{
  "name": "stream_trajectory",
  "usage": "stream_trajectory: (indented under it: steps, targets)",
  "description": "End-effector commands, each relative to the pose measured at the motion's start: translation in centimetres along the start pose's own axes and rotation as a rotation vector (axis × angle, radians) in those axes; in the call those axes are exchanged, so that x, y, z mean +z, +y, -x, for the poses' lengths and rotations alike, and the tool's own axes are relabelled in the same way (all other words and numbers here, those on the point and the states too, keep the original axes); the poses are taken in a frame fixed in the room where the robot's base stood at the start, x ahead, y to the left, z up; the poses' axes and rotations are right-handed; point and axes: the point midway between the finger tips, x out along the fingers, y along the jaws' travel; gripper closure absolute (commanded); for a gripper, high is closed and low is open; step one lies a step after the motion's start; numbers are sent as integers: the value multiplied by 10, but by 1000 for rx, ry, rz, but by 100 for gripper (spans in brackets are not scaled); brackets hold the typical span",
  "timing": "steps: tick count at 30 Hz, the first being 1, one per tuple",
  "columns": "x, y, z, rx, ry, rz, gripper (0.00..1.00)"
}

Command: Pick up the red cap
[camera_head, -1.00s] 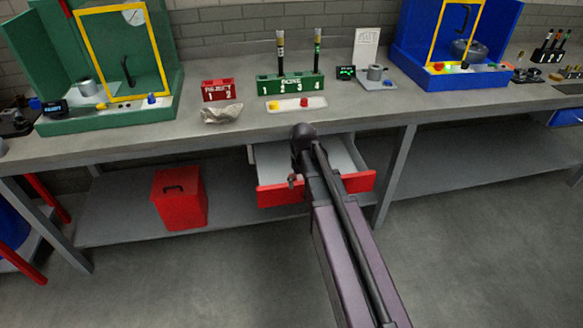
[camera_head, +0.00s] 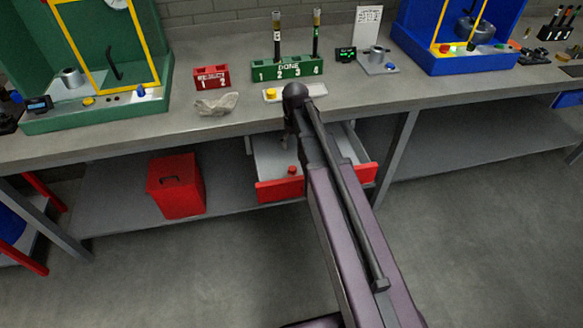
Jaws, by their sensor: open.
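The pale tray (camera_head: 318,90) on the bench holds a yellow cap (camera_head: 271,95) at its left end. The red cap is not visible on the tray; my arm's dark joint covers the tray's middle. My gripper (camera_head: 284,143) is small and partly hidden beside the arm, over the open drawer and below the bench edge. It is open, and I see nothing held in it. A small red round piece (camera_head: 292,170) shows at the drawer's front edge; I cannot tell whether it is a knob or a cap.
The open drawer (camera_head: 281,190) with a red front juts out under the bench. A green rack (camera_head: 288,69) with two tubes and a red reject rack (camera_head: 212,76) stand behind the tray. A crumpled cloth (camera_head: 216,104) lies to the left. A red bin (camera_head: 176,186) is below.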

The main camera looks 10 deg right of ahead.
Motion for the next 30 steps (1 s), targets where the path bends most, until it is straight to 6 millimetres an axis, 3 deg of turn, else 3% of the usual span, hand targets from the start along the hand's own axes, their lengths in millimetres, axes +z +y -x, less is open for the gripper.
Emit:
stream_trajectory:
  steps: [11,30]
  targets:
    - [0,0,-8,0,0,0,7]
    - [-1,-1,-56,0,0,0,7]
